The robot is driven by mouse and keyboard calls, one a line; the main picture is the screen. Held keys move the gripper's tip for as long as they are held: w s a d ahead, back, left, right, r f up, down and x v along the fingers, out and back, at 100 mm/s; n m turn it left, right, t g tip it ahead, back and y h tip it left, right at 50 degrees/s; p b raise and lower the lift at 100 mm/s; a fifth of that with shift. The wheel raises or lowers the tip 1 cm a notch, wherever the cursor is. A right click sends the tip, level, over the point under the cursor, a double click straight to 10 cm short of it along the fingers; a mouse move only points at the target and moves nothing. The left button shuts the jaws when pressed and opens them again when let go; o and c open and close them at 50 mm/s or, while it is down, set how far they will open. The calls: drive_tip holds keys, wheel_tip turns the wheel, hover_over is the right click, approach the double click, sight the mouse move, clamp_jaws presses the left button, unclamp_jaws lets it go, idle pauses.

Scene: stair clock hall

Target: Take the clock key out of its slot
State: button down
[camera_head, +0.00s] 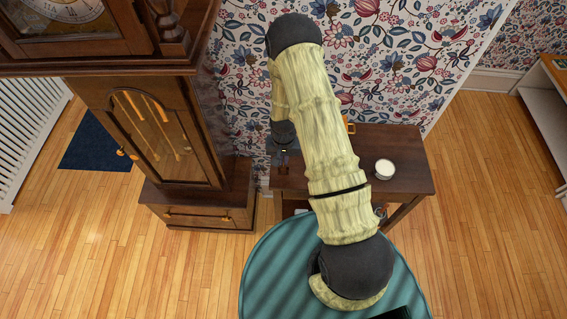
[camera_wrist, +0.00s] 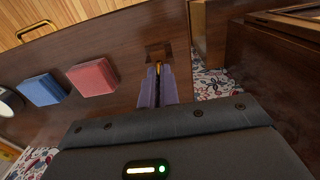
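The clock key (camera_wrist: 157,69) shows in the wrist view as a small brass-coloured piece at my fingertips, in front of a square dark wooden slot block (camera_wrist: 158,50) on the brown tabletop. My gripper (camera_wrist: 158,80) points at the block, its two purple-grey fingers close together with the key between their tips. Most of the key is hidden by the fingers, and how deep it sits in the slot cannot be told. In the head view my gripper (camera_head: 283,163) is over the left end of the side table (camera_head: 345,188); the key cannot be made out there.
A red block (camera_wrist: 92,77) and a blue block (camera_wrist: 41,89) lie on the table left of the slot in the wrist view. A white round cup or candle (camera_head: 385,168) stands at the table's right. The tall clock (camera_head: 160,125) stands close at the left.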

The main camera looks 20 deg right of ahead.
drive_tip(key=shift+r, duration=0.1)
drive_tip(key=shift+r+p, duration=1.85)
drive_tip(key=shift+r, duration=1.05)
drive_tip(key=shift+f, duration=0.1)
drive_tip(key=shift+f+n+b, duration=0.15)
drive_tip(key=shift+n+b, duration=0.85)
drive_tip(key=shift+b, duration=0.2)
drive_tip(key=shift+n+b, duration=0.35)
drive_tip(key=shift+n, duration=0.05)
drive_tip(key=shift+r+n, duration=0.25)
drive_tip(key=shift+n, duration=0.15)
